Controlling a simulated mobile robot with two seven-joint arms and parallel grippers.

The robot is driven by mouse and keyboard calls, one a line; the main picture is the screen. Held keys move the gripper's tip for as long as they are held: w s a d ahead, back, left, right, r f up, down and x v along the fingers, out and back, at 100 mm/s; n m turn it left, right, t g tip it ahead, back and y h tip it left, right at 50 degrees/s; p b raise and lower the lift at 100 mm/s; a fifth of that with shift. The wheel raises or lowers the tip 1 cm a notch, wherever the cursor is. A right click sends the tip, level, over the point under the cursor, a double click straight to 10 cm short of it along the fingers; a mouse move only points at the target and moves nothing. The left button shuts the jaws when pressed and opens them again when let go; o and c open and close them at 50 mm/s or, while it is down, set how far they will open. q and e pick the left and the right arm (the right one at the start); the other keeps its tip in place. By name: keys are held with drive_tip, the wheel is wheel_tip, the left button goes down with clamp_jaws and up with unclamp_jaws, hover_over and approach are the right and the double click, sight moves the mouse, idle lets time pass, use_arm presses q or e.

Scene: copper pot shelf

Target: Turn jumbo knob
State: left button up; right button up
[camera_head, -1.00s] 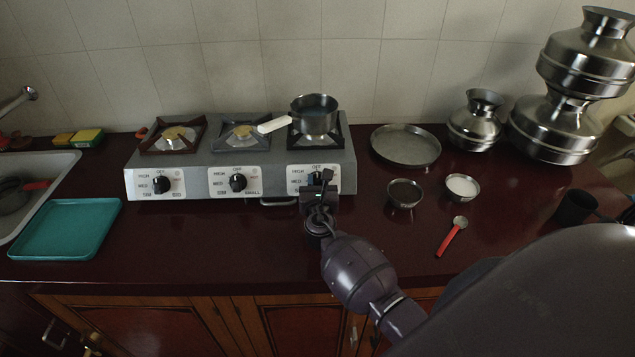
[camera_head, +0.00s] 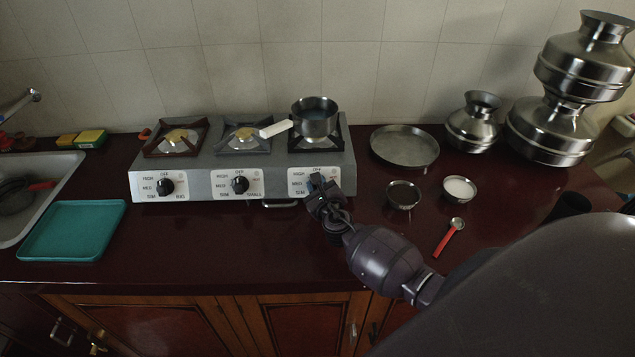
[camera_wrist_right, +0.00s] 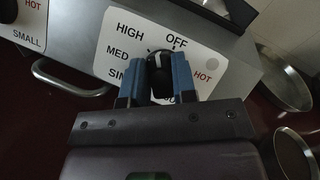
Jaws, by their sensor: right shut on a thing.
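The gas stove (camera_head: 225,170) stands against the tiled wall with three black knobs on white labelled plates along its front. My right gripper (camera_head: 316,183) is at the rightmost knob and hides most of it in the head view. In the right wrist view, the blue-tipped fingers of my right gripper (camera_wrist_right: 160,82) are shut on this black jumbo knob (camera_wrist_right: 159,68), one finger on each side. The knob's top lies just under the word OFF. The plate (camera_wrist_right: 115,45) reads HIGH, MED, SIM and HOT. My left gripper is not in view.
A steel pot (camera_head: 315,116) with a white handle sits on the right burner. Two small bowls, a red-handled spoon (camera_head: 449,238) and a wide steel dish (camera_head: 404,146) lie to the right. A teal tray (camera_head: 72,230) lies left. The front middle counter is clear.

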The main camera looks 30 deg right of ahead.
drive_tip(key=n+y, duration=0.1)
drive_tip(key=n, duration=0.2)
drive_tip(key=n+g+y, duration=0.1)
drive_tip(key=n+y, duration=0.1)
drive_tip(key=n, duration=0.1)
drive_tip(key=shift+n, duration=0.4)
drive_tip(key=o, duration=0.9)
drive_tip(key=v, duration=1.1)
drive_tip(key=shift+d, duration=0.1)
